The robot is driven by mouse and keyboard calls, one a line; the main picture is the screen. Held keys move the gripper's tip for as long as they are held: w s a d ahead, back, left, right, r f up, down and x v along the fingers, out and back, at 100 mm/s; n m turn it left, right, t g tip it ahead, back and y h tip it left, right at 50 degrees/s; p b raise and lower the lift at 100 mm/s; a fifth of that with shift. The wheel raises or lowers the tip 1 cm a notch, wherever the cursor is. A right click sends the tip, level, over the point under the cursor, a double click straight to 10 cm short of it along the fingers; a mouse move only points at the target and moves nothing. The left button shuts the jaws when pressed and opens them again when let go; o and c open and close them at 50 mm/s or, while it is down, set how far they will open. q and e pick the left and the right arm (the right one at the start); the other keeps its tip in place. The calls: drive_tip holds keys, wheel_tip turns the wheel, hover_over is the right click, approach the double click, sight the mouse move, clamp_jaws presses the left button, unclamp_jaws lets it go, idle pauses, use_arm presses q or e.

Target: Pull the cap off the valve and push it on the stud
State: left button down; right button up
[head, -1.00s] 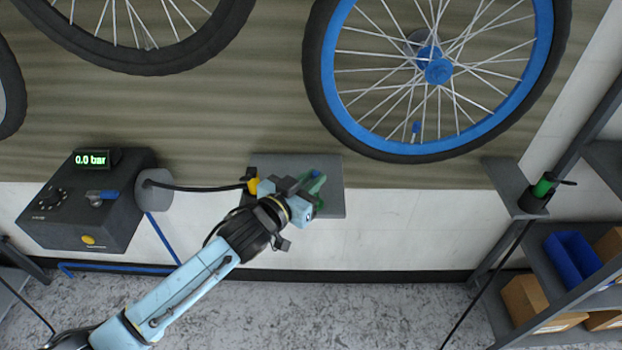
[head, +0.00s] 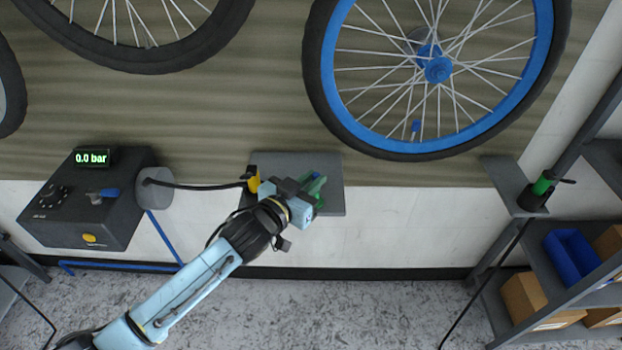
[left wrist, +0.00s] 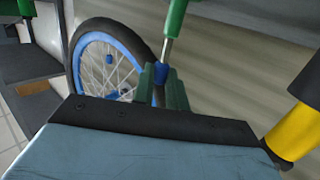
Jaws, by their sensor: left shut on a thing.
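My left gripper (head: 316,188), with green fingers, is in front of the grey plate (head: 334,170) on the wall. In the left wrist view its fingers (left wrist: 163,92) are shut on a small blue cap (left wrist: 160,72). The cap is in line with the end of a thin silver stud (left wrist: 167,50) on a green post (left wrist: 175,16); how far it sits on the stud is unclear. A valve (head: 415,127) with a blue tip shows inside the rim of the blue wheel (head: 318,72). My right gripper is out of view.
A yellow hose head (head: 253,180) sits close left of my gripper, its black hose leading to a dark box (head: 85,215) reading 0.0 bar. A grey bracket with a green-and-black piece (head: 543,184) and shelves stand right. The wall below the plate is clear.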

use_arm(q)
drive_tip(key=shift+f, duration=0.35)
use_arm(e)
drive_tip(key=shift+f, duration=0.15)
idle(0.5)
use_arm(q)
drive_tip(key=c, duration=1)
unclamp_jaws()
drive_tip(key=shift+p+v, duration=0.6)
drive_tip(key=shift+v, duration=0.3)
drive_tip(key=p+v, duration=0.5)
drive_tip(key=v, duration=0.3)
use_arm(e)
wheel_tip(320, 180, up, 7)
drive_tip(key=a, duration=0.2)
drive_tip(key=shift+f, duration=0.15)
